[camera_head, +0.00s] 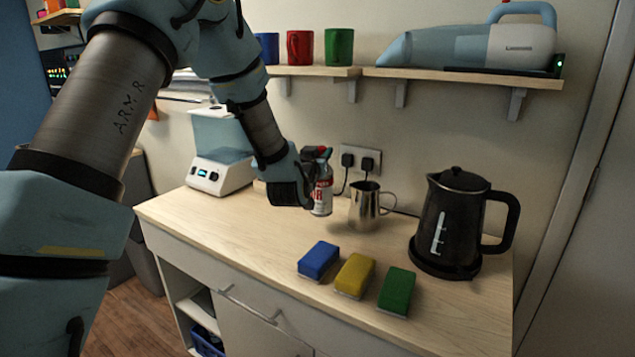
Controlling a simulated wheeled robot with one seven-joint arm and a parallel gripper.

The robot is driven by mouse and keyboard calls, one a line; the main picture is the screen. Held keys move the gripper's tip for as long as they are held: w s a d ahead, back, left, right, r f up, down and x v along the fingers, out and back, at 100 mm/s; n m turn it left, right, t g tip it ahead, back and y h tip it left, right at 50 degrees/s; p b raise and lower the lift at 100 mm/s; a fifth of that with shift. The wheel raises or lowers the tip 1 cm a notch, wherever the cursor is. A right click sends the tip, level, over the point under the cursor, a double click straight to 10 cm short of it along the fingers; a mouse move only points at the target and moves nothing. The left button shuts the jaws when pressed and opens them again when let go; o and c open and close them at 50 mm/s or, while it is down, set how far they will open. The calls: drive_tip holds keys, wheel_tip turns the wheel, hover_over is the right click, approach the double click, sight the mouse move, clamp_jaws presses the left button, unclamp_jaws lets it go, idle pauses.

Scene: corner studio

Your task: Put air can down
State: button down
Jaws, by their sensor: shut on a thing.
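The air can (323,191) is a small white and red spray can with a dark and red nozzle top. It is upright over the wooden counter (230,228), left of a metal milk jug. My gripper (309,188) comes from the left and is shut on the can. The fingers are mostly hidden by the gripper body and the can. I cannot tell whether the can's base touches the counter or hangs just above it.
The metal jug (367,206) stands close right of the can. A black kettle (453,222) is further right. Blue (319,260), yellow (355,274) and green (397,291) sponges lie in front. A blue-and-white appliance (219,150) stands left. A shelf (463,77) hangs above. The front-left counter is clear.

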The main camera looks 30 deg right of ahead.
drive_tip(key=shift+f+p, duration=0.75)
drive_tip(key=shift+f, duration=2.2)
drive_tip(key=c, duration=0.6)
unclamp_jaws()
drive_tip(key=b+v, duration=0.4)
drive_tip(key=v, duration=0.8)
drive_tip(key=shift+a, duration=0.1)
